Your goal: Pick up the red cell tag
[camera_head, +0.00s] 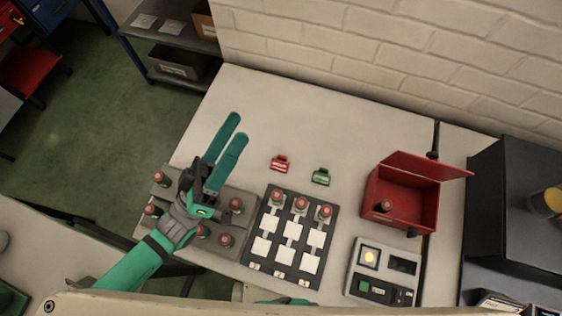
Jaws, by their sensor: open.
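The red cell tag (280,163) lies on the pale bench top, above the dark cell grid. A green tag (321,176) lies to its right, apart from it. My gripper (235,133) is open and empty, with its two teal fingers pointing up the picture. It is to the left of the red tag and apart from it. The gripper's height above the bench is hard to tell.
The grid tray (290,232) holds several red-capped cylinders in its top row. A grey block (238,228) with more cylinders sits under my wrist. An open red box (408,222) and a grey device (362,286) stand at right. The bench behind the tags is clear.

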